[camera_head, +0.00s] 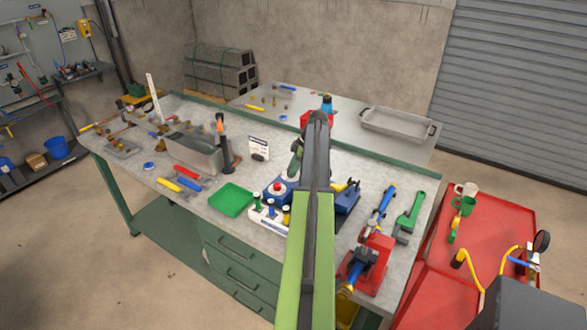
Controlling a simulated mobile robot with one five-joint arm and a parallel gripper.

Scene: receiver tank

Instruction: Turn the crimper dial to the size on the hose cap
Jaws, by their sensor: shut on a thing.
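A blue machine (270,192) with a red knob (277,187) stands on the bench, just left of my arm; it may be the crimper. A pale control panel (268,219) with several small knobs is at its front. More blue metal (347,197) shows right of my arm. I cannot make out a dial or its marks. A blue hose-like part with yellow ends (381,209) lies further right; I cannot read any size or tell if it bears the hose cap. My upright arm covers the middle, and my gripper's fingertips are hidden behind it, near the blue machine.
A red clamp-like device (372,258) and a green wrench (412,212) are on the right. A green tray (231,200) and grey bin (193,152) are left. A red cart (497,220) stands right of the bench (190,205). A metal tray (396,123) is behind.

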